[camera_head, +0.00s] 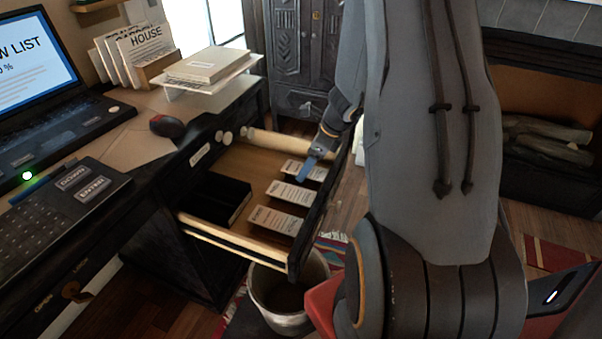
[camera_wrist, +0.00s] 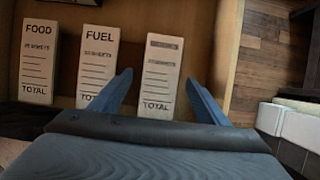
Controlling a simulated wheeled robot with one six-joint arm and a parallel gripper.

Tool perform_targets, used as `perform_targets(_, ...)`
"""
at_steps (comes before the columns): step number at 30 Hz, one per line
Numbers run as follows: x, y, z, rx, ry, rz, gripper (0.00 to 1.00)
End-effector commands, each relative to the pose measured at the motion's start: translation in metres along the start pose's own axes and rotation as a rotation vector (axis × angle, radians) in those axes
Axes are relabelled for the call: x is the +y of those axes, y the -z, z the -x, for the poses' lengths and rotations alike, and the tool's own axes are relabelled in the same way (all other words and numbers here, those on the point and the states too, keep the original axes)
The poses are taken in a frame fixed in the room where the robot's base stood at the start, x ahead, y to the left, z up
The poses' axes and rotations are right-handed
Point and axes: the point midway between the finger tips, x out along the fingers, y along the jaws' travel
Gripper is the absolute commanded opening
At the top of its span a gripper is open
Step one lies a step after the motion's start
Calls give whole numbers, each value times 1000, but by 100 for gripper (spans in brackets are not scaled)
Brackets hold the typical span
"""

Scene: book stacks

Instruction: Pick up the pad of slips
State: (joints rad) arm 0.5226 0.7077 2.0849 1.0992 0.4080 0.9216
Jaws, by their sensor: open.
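Three white pads of slips lie in a row in the open wooden drawer. In the wrist view, the left pad (camera_wrist: 38,60) is headed FOOD and the middle pad (camera_wrist: 97,62) FUEL. The right pad (camera_wrist: 163,52) has a small heading I cannot read and TOTAL at its foot. My gripper (camera_wrist: 159,77) is open and empty, its blue fingers appearing on either side of this right pad; contact cannot be told. In the head view, my gripper (camera_head: 310,168) is low over the far pad (camera_head: 296,167), partly covering it. The nearer pads (camera_head: 291,194) and (camera_head: 275,220) are clear of it.
A bin (camera_head: 285,300) stands below the drawer's front.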

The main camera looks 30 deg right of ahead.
Motion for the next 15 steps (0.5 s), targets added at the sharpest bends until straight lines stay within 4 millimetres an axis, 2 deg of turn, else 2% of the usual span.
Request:
perform_targets(1,0,0,0,0,0,0,65)
perform_targets(8,0,0,0,0,-1,0,27)
perform_targets(15,0,0,1,0,-1,0,25)
